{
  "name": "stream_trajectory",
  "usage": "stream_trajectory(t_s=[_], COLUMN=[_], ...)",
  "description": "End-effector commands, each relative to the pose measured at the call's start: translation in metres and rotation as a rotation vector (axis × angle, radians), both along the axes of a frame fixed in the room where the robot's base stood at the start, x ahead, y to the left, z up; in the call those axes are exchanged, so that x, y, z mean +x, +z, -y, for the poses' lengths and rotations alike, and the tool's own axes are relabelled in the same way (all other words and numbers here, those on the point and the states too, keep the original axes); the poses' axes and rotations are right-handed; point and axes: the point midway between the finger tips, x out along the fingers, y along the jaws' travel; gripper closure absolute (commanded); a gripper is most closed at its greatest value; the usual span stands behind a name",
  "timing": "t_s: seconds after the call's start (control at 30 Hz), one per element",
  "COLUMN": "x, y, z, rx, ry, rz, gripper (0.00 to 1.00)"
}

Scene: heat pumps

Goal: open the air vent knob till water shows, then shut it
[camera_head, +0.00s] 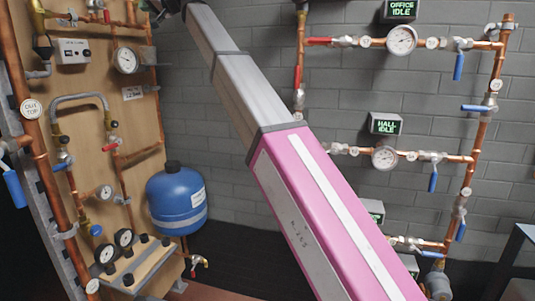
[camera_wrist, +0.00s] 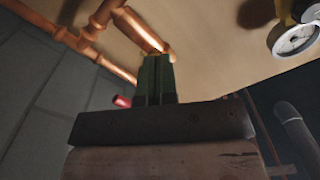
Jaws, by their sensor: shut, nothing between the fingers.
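My gripper (camera_wrist: 157,62) shows in the wrist view with its two dark green fingers together and nothing between them. The fingertips overlap the lower end of a copper pipe (camera_wrist: 130,22) in front of the wooden board (camera_wrist: 215,45); I cannot tell whether they touch it. I cannot pick out the air vent knob for certain in either view. A brass fitting (camera_head: 41,46) stands on the pipe at the top left of the head view. My gripper is outside the head view, past its top edge. I see no water.
In the head view, the board (camera_head: 85,75) carries pipes, gauges and a grey control box (camera_head: 73,51). A blue vessel (camera_head: 178,202) stands beside it. A gauge (camera_wrist: 295,38) is at the wrist view's right.

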Motion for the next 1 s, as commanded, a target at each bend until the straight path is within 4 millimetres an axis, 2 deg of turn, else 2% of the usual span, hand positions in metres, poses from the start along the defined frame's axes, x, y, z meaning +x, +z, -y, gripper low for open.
stream_trajectory(t_s=[0.03, 0.2, 1.0], x=[0.0165, 0.0216, 0.0214], y=[-0.0007, -0.0029, -0.0087], z=[-0.0107, -0.0089, -0.0073], rx=[-0.006, -0.009, -0.008], ry=[-0.012, -0.014, -0.016], rz=[-0.003, -0.004, -0.006], gripper=[1.00, 1.00, 1.00])
